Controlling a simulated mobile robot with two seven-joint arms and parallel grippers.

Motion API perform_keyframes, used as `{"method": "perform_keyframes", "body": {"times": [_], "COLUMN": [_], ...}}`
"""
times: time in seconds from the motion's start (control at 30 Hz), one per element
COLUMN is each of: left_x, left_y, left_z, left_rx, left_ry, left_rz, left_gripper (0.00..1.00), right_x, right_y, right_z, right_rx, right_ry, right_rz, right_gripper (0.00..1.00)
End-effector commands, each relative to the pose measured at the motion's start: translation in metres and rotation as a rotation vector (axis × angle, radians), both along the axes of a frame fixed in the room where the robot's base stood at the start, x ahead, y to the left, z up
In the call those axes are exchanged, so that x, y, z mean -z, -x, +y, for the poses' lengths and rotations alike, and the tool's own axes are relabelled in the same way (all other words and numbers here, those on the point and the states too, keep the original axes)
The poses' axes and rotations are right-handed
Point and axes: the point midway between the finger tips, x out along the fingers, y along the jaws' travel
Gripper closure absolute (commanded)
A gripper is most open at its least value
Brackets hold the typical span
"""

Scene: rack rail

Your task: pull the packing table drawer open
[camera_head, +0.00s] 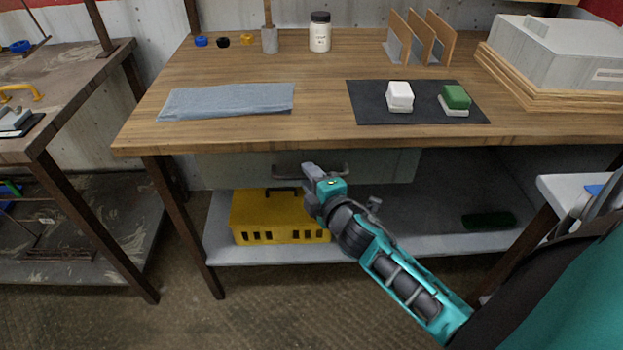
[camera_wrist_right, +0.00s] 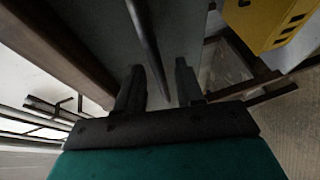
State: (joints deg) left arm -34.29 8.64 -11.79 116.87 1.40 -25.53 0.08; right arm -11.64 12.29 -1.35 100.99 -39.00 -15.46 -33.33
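The packing table (camera_head: 330,128) has a grey-green drawer (camera_head: 390,166) under its top, and the drawer looks shut. A dark bar handle (camera_head: 337,168) runs along the drawer front. My right gripper (camera_head: 308,176) is at the left part of this handle and hides some of it. In the right wrist view, the open fingers (camera_wrist_right: 158,88) stand apart with the handle bar (camera_wrist_right: 146,42) reaching between them. Gaps show on both sides of the bar. The drawer front (camera_wrist_right: 95,40) lies behind it. My left gripper is not in view.
A yellow crate (camera_head: 265,218) stands on the lower shelf (camera_head: 390,240) below the drawer. A blue cloth (camera_head: 228,101) and a dark mat (camera_head: 365,112) lie on the tabletop. A table leg (camera_head: 185,225) stands left of the crate. A white-topped stand (camera_head: 562,192) is at right.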

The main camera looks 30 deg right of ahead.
Motion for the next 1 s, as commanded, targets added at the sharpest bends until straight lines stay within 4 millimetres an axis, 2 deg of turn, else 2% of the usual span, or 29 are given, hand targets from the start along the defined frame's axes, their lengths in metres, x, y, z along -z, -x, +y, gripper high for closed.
{"method": "perform_keyframes", "body": {"times": [0.07,0.43,1.0], "left_x": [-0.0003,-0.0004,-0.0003], "left_y": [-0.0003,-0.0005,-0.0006], "left_z": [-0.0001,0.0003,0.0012], "left_rx": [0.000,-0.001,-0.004], "left_ry": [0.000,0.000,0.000], "left_rz": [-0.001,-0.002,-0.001], "left_gripper": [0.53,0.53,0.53], "right_x": [-0.0001,-0.0002,0.0003], "right_y": [0.0001,0.0004,0.0002], "right_z": [0.0000,0.0000,0.0001], "right_rx": [0.000,0.000,0.000], "right_ry": [0.000,0.000,0.000], "right_rz": [0.000,0.000,0.001], "right_gripper": [0.65,1.00,1.00]}}
